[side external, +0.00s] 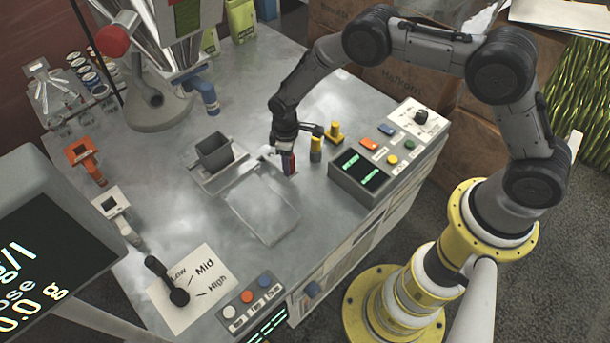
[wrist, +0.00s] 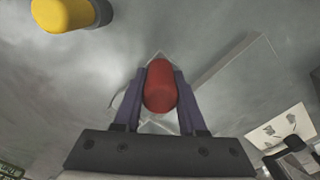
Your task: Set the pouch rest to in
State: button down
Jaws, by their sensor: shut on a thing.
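The pouch rest looks like the flat grey metal plate (side external: 262,208) on the bench, below a small square grey funnel or bin (side external: 214,152). A red knob (wrist: 160,88) stands at the plate's upper right corner. My gripper (side external: 288,165) points down there, and its dark blue fingers (wrist: 160,100) are shut on the red knob, one on each side. In the side view the fingers hide most of the knob. I cannot tell from its look whether the rest is in or out.
Two yellow posts (side external: 316,150) stand just right of my gripper; a yellow cap (wrist: 62,14) shows in the wrist view. A control box (side external: 385,150) with buttons is further right. A Low/Mid/High lever (side external: 168,280) is at the lower left.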

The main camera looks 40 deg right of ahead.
aim_at(279, 162)
jog(key=shift+w+r, duration=0.1)
jog(key=shift+w, duration=2.15)
jog(key=shift+c, duration=2.4)
grip_release()
jog(key=shift+s, duration=0.1)
notch_tip(279, 162, up, 14)
